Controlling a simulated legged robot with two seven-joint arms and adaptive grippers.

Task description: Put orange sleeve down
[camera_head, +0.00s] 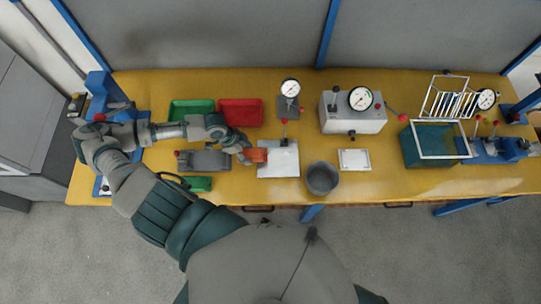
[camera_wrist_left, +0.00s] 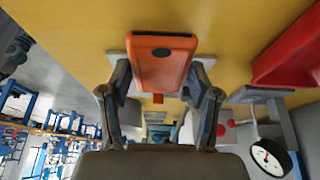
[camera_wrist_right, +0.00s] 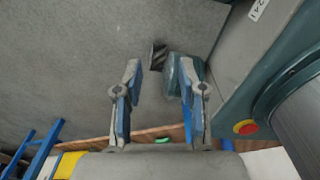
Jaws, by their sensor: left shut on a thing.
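The orange sleeve (camera_head: 257,155) shows in the head view at the left edge of a white plate (camera_head: 281,166) on the yellow bench. My left gripper (camera_head: 244,154) reaches it from the left and is shut on it. In the left wrist view the orange sleeve (camera_wrist_left: 162,62) sits between the fingertips of my left gripper (camera_wrist_left: 160,84), with the white plate behind it. I cannot tell whether the sleeve touches the plate. In the right wrist view my right gripper (camera_wrist_right: 157,75) is open and empty, with grey floor behind it.
A grey bowl (camera_head: 322,179) stands right of the plate. Red (camera_head: 241,112) and green (camera_head: 191,111) trays lie behind my left arm. A gauge on a stand (camera_head: 289,92), a gauge box (camera_head: 352,113) and a teal tank (camera_head: 432,146) stand farther right.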

